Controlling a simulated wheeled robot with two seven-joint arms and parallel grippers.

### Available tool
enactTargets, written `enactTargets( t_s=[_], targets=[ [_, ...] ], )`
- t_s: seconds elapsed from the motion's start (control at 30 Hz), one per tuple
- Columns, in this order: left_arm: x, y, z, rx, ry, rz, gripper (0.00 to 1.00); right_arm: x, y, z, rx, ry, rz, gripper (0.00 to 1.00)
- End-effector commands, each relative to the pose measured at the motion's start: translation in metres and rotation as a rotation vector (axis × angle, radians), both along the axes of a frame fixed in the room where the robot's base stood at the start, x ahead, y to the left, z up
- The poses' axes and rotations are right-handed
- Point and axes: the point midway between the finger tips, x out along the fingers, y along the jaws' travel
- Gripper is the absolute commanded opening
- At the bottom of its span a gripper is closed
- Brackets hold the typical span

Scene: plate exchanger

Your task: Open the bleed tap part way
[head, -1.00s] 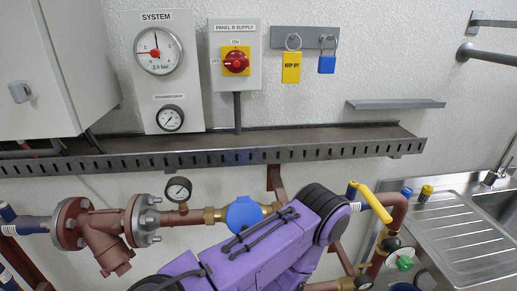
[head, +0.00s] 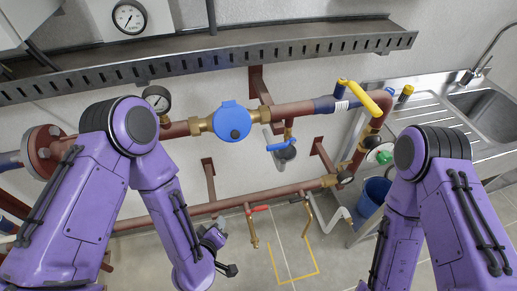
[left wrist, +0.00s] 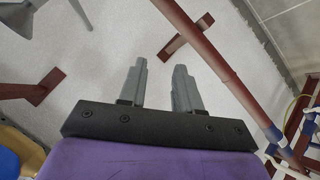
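Several valves show in the head view, and I cannot tell for certain which is the bleed tap. A small tap with a red lever (head: 258,209) and a brass spout hangs from the lower pipe. Another small brass tap (head: 306,203) with a pale bent pipe is to its right. A blue-lever valve (head: 281,145) hangs below the upper pipe. My left gripper (head: 230,270) is low, left of the red-lever tap and apart from it. In the left wrist view my left gripper (left wrist: 160,82) has its fingers apart with nothing between them. My right gripper is out of view.
A yellow-lever valve (head: 365,99) and a green handwheel (head: 384,157) are at the right, near a blue bucket (head: 373,194) and a sink (head: 481,107). A perforated metal shelf (head: 200,62) runs above the pipes. A yellow outline (head: 296,281) marks the floor.

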Motion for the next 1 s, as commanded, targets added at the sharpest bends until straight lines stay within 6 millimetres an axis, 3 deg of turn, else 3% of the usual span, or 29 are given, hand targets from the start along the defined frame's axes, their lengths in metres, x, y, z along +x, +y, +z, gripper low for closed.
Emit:
enactTargets(
  t_s=[0.03, 0.1, 0.2, 0.3, 0.47, 0.8, 1.0],
  targets=[
    [0.028, -0.041, 0.025, -0.14, -0.157, 0.021, 0.33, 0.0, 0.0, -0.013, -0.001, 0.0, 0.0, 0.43],
    [0.053, -0.088, 0.075, -0.354, -0.346, 0.072, 0.33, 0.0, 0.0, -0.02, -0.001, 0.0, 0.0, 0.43],
    [0.065, -0.127, 0.132, -0.611, -0.512, 0.149, 0.33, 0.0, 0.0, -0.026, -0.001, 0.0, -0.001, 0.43],
    [0.068, -0.144, 0.163, -0.761, -0.584, 0.2, 0.33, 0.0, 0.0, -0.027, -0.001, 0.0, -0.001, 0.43],
    [0.084, -0.148, 0.176, -0.809, -0.603, 0.224, 0.33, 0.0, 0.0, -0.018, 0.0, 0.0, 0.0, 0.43],
    [0.156, -0.152, 0.175, -0.801, -0.601, 0.223, 0.33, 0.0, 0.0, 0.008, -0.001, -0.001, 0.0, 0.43],
    [0.172, -0.154, 0.172, -0.801, -0.6, 0.218, 0.33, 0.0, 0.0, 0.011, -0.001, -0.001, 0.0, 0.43]
  ],
)
